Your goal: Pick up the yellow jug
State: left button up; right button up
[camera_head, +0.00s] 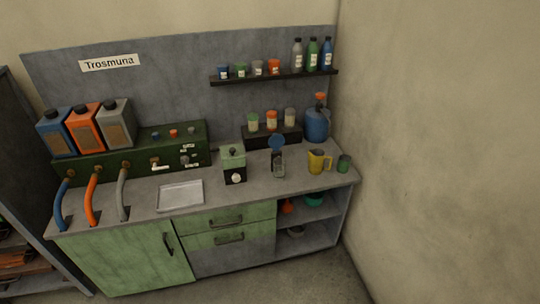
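The yellow jug (317,161) stands upright on the right part of the grey countertop (225,198). Its handle points to the right. A small dark green cup (344,163) stands just right of it, and a device with a round blue top (277,143) stands to its left. Nothing touches the jug that I can see. Neither of my grippers shows in the head view.
A green machine (233,165) and a metal tray (181,195) stand further left. Blue, orange and grey hoses (92,203) hang at the left end. A blue container (317,124) stands behind the jug. A wall (440,150) closes the right side.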

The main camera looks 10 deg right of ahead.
aim_at(321, 163)
jog(key=u, duration=0.3)
jog(key=i, duration=1.35)
jog(key=z, duration=0.55)
